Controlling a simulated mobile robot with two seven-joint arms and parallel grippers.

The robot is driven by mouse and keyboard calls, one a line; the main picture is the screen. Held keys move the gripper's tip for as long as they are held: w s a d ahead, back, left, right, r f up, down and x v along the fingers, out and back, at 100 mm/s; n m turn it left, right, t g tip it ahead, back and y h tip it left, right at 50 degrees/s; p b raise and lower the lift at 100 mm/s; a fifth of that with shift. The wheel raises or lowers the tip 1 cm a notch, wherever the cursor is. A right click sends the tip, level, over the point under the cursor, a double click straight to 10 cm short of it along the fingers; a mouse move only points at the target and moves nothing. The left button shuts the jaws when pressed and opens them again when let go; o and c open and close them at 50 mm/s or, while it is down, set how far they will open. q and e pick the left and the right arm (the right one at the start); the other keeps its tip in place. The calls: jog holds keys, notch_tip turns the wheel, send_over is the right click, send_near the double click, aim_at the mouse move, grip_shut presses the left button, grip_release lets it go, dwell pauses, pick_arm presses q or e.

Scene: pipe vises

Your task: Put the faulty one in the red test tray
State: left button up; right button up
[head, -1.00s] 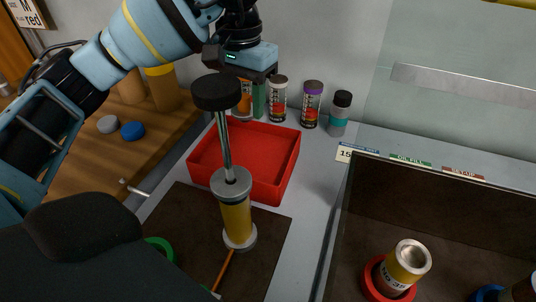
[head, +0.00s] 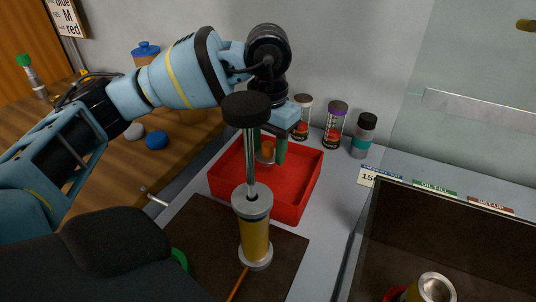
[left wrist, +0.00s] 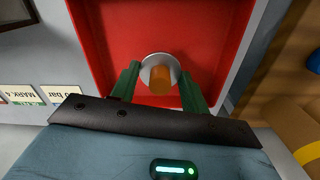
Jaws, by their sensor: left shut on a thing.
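The red test tray (head: 308,180) stands on the grey bench behind the dark mat. My left gripper (head: 270,152) points down over the tray, partly hidden behind the hand pump's black handle. It is shut on an orange-and-metal cylinder (head: 265,150). In the left wrist view the cylinder (left wrist: 160,76) shows its round metal flange and orange body between the green fingers (left wrist: 160,84), against the red tray floor (left wrist: 112,30). I cannot tell whether the cylinder touches the floor. The tray looks otherwise empty where visible. My right gripper is not in view.
An amber hand pump (head: 254,235) stands upright on the dark mat (head: 200,225), in front of the tray. Several bottles (head: 334,125) line the wall behind it. A dark-walled bin (head: 440,235) at right holds a yellow metal-topped cylinder (head: 432,289).

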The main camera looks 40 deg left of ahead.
aim_at(268, 144)
pick_arm(q)
jog(key=shift+f, duration=1.25)
jog(key=shift+f, duration=0.15)
jog(key=o, duration=1)
jog(key=shift+o, duration=0.2)
notch_tip(268, 144, up, 12)
jog(key=shift+r+p, duration=0.15)
jog(key=shift+p, duration=0.35)
